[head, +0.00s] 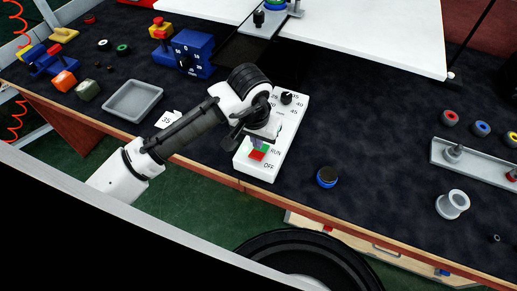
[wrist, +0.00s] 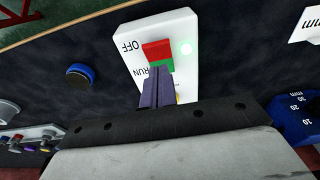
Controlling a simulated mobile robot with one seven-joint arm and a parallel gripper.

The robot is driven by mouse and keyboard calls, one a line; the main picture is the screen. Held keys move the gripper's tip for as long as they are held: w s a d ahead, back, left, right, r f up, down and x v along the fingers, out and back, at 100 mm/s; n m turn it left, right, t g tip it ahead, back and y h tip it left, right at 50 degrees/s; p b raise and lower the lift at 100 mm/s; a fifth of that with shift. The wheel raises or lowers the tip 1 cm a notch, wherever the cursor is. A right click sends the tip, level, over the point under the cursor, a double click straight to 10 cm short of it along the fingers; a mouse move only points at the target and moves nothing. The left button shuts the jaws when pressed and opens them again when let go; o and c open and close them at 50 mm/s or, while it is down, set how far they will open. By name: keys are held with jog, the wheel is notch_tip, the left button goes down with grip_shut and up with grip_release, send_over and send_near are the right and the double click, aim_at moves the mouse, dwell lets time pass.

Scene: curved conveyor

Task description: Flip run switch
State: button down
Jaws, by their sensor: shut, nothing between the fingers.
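The run switch is a red and green rocker (head: 258,153) on a white control box (head: 262,169) on the dark bench, with RUN printed beside the green half and OFF beside the red half. The box also carries a black dial (head: 287,98) at its far end. In the wrist view the switch (wrist: 158,51) is just beyond my fingertips, and a pale green light glows next to it on the box (wrist: 182,25). My gripper (wrist: 157,76) is shut and empty, its tips at the green half. I cannot tell whether they touch it.
A blue and black knob (head: 327,177) stands on the bench right of the box. A grey tray (head: 132,101) and a blue block with a dial (head: 184,56) are to the left. A grey spool (head: 452,204) lies at the right. The bench's front edge is close to the box.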

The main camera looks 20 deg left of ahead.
jog(key=shift+f+b, duration=1.3)
jog(key=shift+f, duration=0.4)
dwell(0.7)
jog(key=shift+r, duration=0.15)
notch_tip(320, 180, up, 7)
jog(key=p, duration=0.6)
dwell(0.5)
